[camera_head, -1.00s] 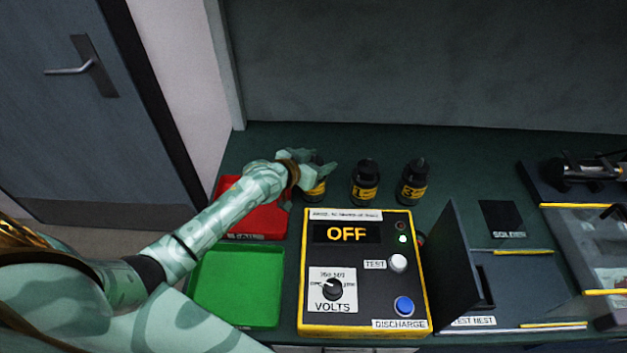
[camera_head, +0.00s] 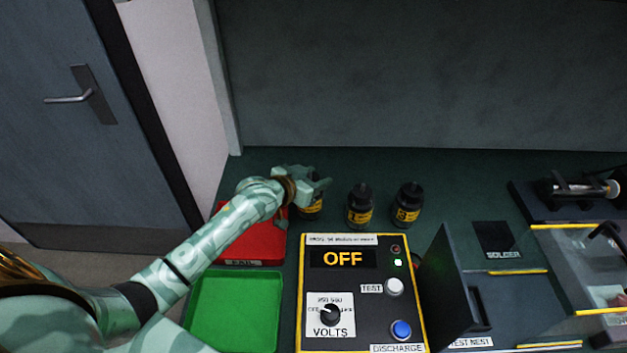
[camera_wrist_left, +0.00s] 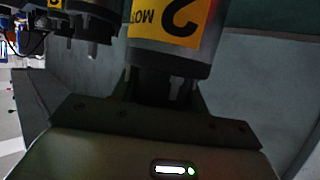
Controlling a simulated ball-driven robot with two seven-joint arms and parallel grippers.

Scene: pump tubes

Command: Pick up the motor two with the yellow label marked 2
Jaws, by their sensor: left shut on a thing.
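Motor two is a dark cylinder with a yellow label. In the left wrist view its label (camera_wrist_left: 172,20) reads 2, upside down, and its dark end sits between the fingers. My left gripper (camera_head: 318,186) is shut on motor two (camera_head: 312,208), which is partly hidden behind the gripper in the head view. I cannot tell whether the motor touches the bench. Two similar yellow-labelled motors stand upright to its right: one marked 1 (camera_head: 360,207) and one marked 3 (camera_head: 407,206). My right gripper is not in view.
A red FAIL tray (camera_head: 250,243) and a green tray (camera_head: 233,310) lie under and beside my left arm. A tester box reading OFF (camera_head: 345,259) stands in front of the motors. An upright dark panel (camera_head: 452,285) is at its right. The bench behind the motors is clear.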

